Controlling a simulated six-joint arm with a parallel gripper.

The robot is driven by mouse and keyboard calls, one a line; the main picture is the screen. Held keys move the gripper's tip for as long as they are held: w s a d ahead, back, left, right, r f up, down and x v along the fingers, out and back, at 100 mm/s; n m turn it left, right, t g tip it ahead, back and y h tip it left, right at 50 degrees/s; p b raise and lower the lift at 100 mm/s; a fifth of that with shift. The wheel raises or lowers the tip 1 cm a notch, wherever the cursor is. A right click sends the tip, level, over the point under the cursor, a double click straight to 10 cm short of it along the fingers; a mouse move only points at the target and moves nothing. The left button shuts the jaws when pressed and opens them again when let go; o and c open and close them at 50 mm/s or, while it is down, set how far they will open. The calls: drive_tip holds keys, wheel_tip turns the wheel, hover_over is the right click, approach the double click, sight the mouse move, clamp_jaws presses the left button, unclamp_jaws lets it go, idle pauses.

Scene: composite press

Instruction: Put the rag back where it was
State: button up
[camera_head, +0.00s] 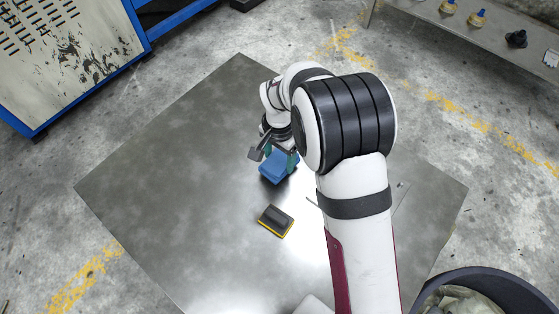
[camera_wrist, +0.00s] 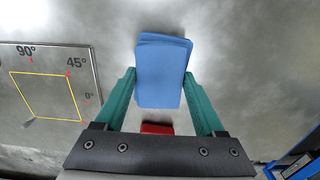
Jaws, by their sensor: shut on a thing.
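The rag (camera_head: 275,168) is a blue folded block over the grey metal table (camera_head: 150,185), near its middle. In the wrist view the rag (camera_wrist: 162,70) sits between the green fingers of my gripper (camera_wrist: 160,85), which is shut on its two sides. In the head view my gripper (camera_head: 281,155) is partly hidden by my own arm. I cannot tell whether the rag touches the table or hangs a little above it.
A black-and-yellow block (camera_head: 276,221) lies on the table nearer the camera. A plate with angle marks and a yellow outline (camera_wrist: 50,75) shows at left in the wrist view. A red thing (camera_wrist: 157,129) shows beneath the rag there. A dark round bin (camera_head: 490,280) stands at lower right.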

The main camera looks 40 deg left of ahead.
sight(280, 160)
drive_tip(key=shift+f, duration=1.2)
drive_tip(key=o, duration=1.5)
drive_tip(key=shift+f, duration=0.1)
drive_tip(key=shift+c, duration=0.2)
wheel_tip(280, 160, up, 12)
drive_tip(key=d+r+m, duration=0.1)
drive_tip(key=d+r, duration=0.3)
drive_tip(key=d, duration=0.4)
drive_tip(key=d+r+m, duration=0.1)
drive_tip(key=d+r, duration=0.3)
drive_tip(key=d, duration=0.5)
drive_tip(key=s+d+m+y, duration=0.1)
drive_tip(key=s+d+m, duration=0.2)
drive_tip(key=s+d, duration=1.1)
drive_tip(key=shift+d+r+m+y, duration=0.3)
drive_tip(key=shift+r+y, duration=0.1)
drive_tip(key=shift+r, duration=0.05)
drive_tip(key=shift+s, duration=0.1)
